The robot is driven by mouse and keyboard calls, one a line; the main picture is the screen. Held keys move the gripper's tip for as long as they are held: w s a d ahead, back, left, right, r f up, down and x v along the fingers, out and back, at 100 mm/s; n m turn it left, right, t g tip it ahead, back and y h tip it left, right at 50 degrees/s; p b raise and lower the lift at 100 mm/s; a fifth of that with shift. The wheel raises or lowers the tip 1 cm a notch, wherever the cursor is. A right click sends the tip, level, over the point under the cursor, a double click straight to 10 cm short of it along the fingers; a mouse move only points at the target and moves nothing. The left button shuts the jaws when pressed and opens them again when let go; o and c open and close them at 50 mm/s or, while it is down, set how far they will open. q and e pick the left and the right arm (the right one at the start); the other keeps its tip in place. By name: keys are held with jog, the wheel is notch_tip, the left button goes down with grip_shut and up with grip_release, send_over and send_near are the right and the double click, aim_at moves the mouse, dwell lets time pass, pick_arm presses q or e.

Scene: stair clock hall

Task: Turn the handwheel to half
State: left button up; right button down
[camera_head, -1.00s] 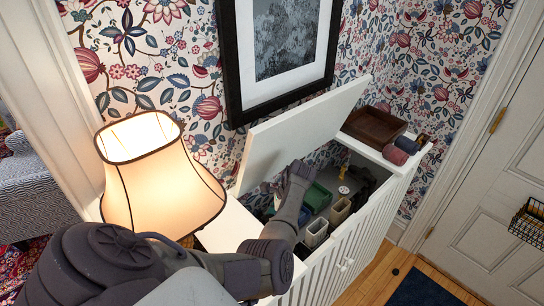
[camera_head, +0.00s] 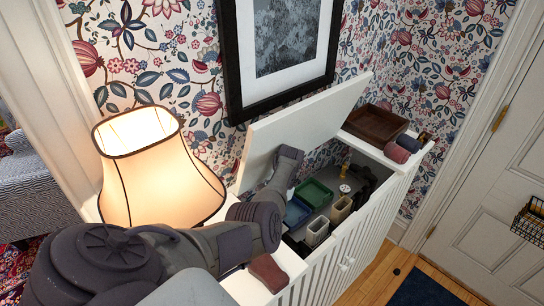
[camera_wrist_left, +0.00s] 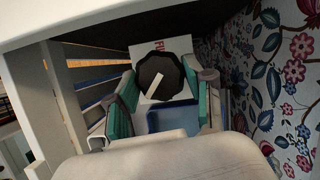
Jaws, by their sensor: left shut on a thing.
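The handwheel (camera_wrist_left: 150,70) shows in the left wrist view as a black, many-sided knob with a pale pointer bar slanting up to the right. Behind it is a white plate (camera_wrist_left: 140,50) with red lettering, mostly covered by the wheel. My left gripper (camera_wrist_left: 161,92) has its teal pads on either side of the wheel and is shut on it. In the head view my left arm reaches into the open white cabinet; its fingertips and the wheel are hidden there. My right gripper is in neither current view.
The cabinet's lid (camera_head: 300,125) stands raised. Inside are a blue bin (camera_head: 297,213), a green bin (camera_head: 314,193), pale containers (camera_head: 340,208) and a brass-coloured fitting (camera_head: 345,172). A lit lamp (camera_head: 155,175) stands close to my arm. A brown tray (camera_head: 375,125) sits on the cabinet's right end.

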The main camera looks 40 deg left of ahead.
pick_arm(q)
jog(key=shift+n, duration=0.4)
jog(key=o, duration=1.2)
jog(key=shift+c, duration=0.2)
